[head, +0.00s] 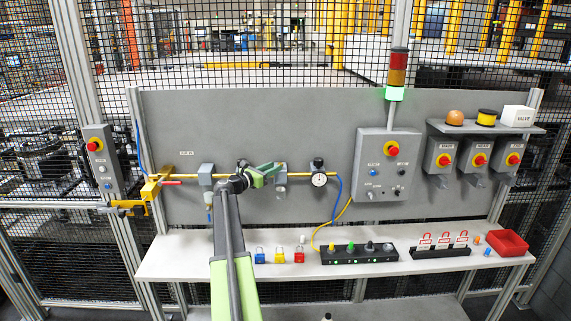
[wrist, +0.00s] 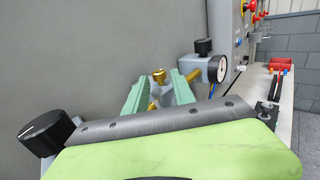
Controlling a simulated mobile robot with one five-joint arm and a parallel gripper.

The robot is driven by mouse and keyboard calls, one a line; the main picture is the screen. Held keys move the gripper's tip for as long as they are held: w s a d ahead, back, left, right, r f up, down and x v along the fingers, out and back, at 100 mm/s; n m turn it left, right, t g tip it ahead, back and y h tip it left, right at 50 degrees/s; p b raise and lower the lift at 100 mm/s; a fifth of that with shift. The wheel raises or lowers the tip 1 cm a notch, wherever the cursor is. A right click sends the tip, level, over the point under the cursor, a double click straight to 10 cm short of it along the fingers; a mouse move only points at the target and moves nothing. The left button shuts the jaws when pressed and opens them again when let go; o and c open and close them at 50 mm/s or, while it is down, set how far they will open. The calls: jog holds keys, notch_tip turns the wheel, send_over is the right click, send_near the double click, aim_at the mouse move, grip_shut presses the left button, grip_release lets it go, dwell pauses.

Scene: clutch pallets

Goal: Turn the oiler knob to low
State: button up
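The oiler (head: 281,189) hangs on the yellow air line, a grey block with a bowl below, partly hidden behind my gripper in the head view. In the wrist view a small brass knob (wrist: 158,75) tops a grey block and shows between my finger tips; I take it for the oiler knob. My gripper (head: 268,174) has its green fingers open and pointing at the block. In the wrist view my gripper (wrist: 159,84) has a clear gap between the fingers. I cannot tell if either touches the knob. Its setting marks are unreadable.
A dial gauge (head: 319,180) with a black-knobbed regulator (head: 318,163) stands close right of the oiler. A grey filter block (head: 205,174) and a red-handled yellow valve (head: 152,186) are to the left. Padlocks (head: 280,256) and a black strip (head: 358,254) lie on the shelf below.

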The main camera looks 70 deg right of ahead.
aim_at(285, 167)
jog(key=x, duration=0.8)
jog(key=shift+d, duration=0.15)
jog(key=shift+c, duration=0.2)
grip_shut()
jog(key=shift+w+a+f, duration=0.1)
jog(key=shift+w+a, duration=0.05)
jog(key=shift+a, duration=0.3)
jog(key=shift+d, duration=0.25)
jog(key=shift+t, duration=0.3)
